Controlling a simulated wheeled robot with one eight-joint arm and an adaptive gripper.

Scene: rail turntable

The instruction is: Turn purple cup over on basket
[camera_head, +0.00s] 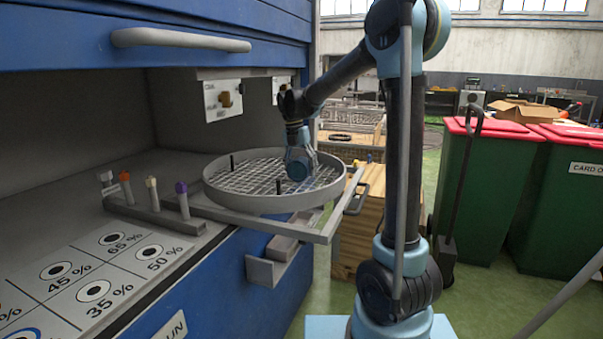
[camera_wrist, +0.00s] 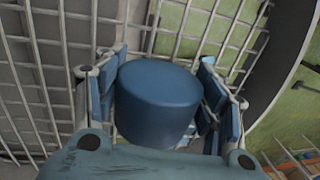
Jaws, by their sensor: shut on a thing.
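My gripper (camera_head: 300,165) is over the right half of the round wire basket (camera_head: 213,190), pointing down. The basket's wire mesh (camera_wrist: 190,20) lies behind the cup in the wrist view. I cannot tell whether the cup touches the mesh.
Two dark upright pegs (camera_head: 278,186) stand in the basket. A grey rail (camera_head: 150,212) with coloured-topped pegs, one purple-topped (camera_head: 182,188), lies left of it. A blue cabinet with a handle (camera_head: 180,39) overhangs the left. Green bins (camera_head: 484,190) with red lids stand right.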

